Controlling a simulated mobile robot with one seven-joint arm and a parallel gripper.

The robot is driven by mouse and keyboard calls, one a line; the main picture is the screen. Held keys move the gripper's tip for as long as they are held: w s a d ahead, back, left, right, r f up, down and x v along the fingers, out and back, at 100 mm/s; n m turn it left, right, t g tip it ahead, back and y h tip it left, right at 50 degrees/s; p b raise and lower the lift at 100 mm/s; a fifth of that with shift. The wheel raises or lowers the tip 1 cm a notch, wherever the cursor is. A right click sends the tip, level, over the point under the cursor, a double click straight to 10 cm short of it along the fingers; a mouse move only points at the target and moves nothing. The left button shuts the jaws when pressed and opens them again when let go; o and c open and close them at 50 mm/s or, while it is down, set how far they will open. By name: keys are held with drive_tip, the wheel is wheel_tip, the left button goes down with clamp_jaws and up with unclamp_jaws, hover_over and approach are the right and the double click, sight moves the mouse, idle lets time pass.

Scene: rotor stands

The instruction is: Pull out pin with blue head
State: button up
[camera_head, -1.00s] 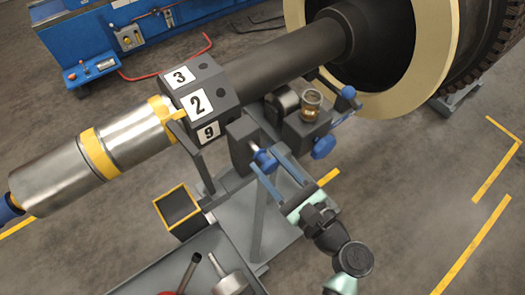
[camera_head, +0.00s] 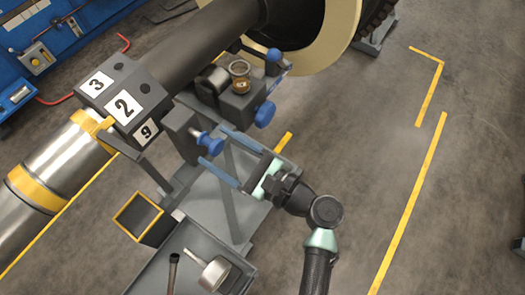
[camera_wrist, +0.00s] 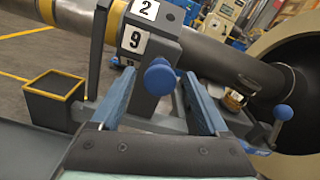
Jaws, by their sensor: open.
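The pin's round blue head (camera_head: 208,145) sticks out of a dark grey block (camera_head: 181,130) on the stand, below the numbered block. In the wrist view the blue head (camera_wrist: 160,76) is straight ahead, between the fingertips. My gripper (camera_head: 212,144) is open, with its two long blue fingers reaching to either side of the head. My gripper also shows in the wrist view (camera_wrist: 158,80), with a gap between each finger and the head. The pin's shaft is mostly hidden behind the head.
A blue knob (camera_head: 265,113) and a blue-balled lever (camera_head: 274,55) are close by, with a glass cup (camera_head: 240,72) beside them. A yellow-rimmed box (camera_head: 122,223) and a grey tray (camera_head: 232,283) holding tools are at lower left.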

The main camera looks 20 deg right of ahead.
drive_tip(key=b+v, duration=0.1)
drive_tip(key=v, duration=1.1)
